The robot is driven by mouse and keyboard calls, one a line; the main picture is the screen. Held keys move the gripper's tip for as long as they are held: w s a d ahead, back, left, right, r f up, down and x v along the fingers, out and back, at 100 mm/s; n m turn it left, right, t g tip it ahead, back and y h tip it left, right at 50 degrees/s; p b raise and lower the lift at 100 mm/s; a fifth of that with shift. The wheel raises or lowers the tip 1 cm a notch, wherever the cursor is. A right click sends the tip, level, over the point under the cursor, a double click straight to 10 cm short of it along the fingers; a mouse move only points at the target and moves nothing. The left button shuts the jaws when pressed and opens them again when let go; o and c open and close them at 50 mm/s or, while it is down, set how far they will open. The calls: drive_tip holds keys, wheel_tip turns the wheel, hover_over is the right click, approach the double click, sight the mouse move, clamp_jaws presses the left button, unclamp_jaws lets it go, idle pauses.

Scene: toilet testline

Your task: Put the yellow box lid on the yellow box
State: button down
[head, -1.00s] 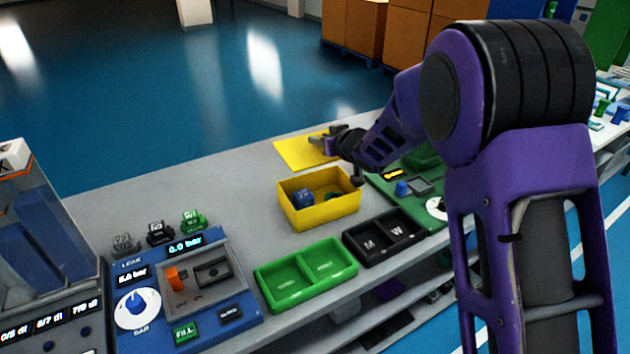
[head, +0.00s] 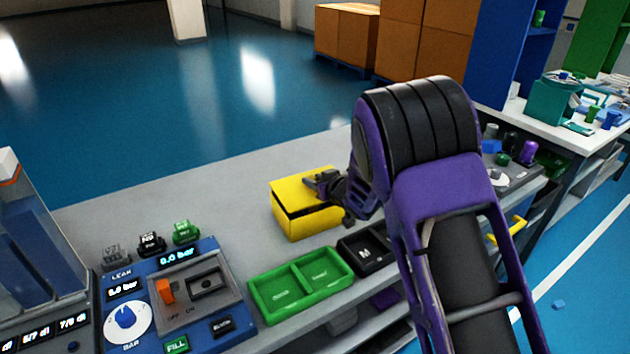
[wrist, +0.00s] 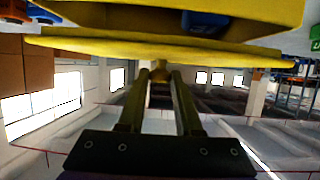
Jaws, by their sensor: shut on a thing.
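The yellow box (head: 300,226) stands on the grey bench. The yellow box lid (head: 296,188) is over the box, slightly tilted, with a dark gap between it and the box's front wall at the left. My gripper (head: 322,182) is shut on the lid, at its top. In the wrist view my fingers (wrist: 159,78) close on a small knob under the picture's wide yellow lid edge (wrist: 150,50). The yellow box (wrist: 270,12) shows beyond the lid, with a blue thing inside it. Most of the box's inside is hidden by the lid in the head view.
A green two-part tray (head: 300,284) and a black tray (head: 362,250) stand in front of the box. A blue leak-test panel (head: 170,305) is at the left. Bare bench (head: 200,200) lies left of the box.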

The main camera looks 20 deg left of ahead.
drive_tip(key=shift+f+b, duration=0.55)
drive_tip(key=shift+f, duration=0.1)
drive_tip(key=c, duration=0.6)
unclamp_jaws()
drive_tip(key=shift+r+p, duration=0.5)
drive_tip(key=v, duration=1.2)
drive_tip(key=shift+r, duration=0.2)
